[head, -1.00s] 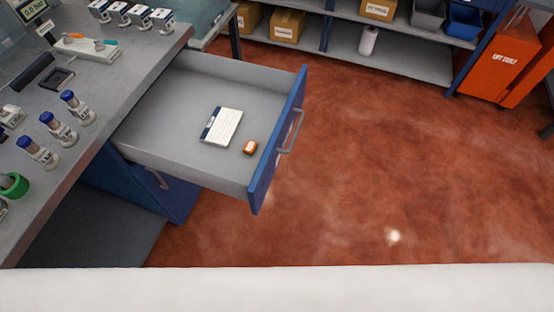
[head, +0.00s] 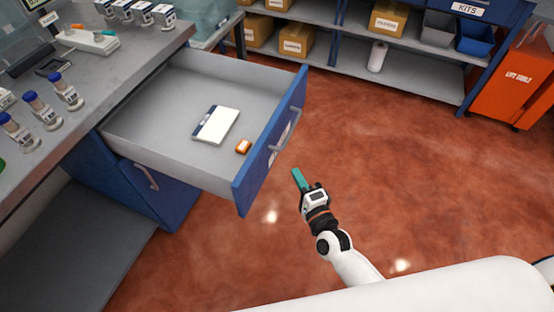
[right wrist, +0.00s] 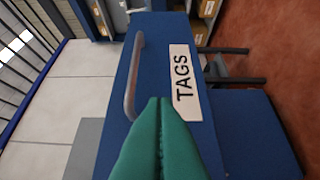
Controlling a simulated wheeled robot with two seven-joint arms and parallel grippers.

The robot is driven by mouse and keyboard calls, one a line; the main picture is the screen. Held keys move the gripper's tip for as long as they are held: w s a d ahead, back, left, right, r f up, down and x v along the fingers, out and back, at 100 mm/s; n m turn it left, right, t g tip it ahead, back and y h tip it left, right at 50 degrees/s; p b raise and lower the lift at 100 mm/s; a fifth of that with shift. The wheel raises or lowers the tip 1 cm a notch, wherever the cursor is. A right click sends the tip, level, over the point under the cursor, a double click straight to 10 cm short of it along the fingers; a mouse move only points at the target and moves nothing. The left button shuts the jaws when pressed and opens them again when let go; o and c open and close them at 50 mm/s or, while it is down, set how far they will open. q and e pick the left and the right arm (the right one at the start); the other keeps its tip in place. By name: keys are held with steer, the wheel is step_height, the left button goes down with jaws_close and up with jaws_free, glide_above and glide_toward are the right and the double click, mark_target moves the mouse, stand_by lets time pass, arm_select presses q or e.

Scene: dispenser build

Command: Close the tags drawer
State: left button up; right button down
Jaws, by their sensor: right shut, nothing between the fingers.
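The tags drawer (head: 190,165) stands pulled far out from under the bench, with a blue front and a grey inside. A white card or pad (head: 222,124) and a small orange item (head: 243,147) lie in it. Its bar handle (head: 286,128) faces right. My right gripper (head: 297,176), with teal fingers, is shut and empty, out in front of the drawer front and apart from it in the head view. In the right wrist view the fingers (right wrist: 160,125) point at the blue front with its TAGS label (right wrist: 184,84) and handle (right wrist: 133,78). My left gripper is not in view.
The grey bench top (head: 130,65) holds several blue-capped vials. A second blue drawer with a handle (head: 147,177) sits below. The red floor right of the drawer is clear.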

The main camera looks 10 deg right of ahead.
steer(key=w+a, duration=0.4)
steer(key=w, duration=0.2)
steer(key=shift+w+p, duration=0.3)
steer(key=shift+p, duration=0.05)
steer(key=shift+a, duration=0.15)
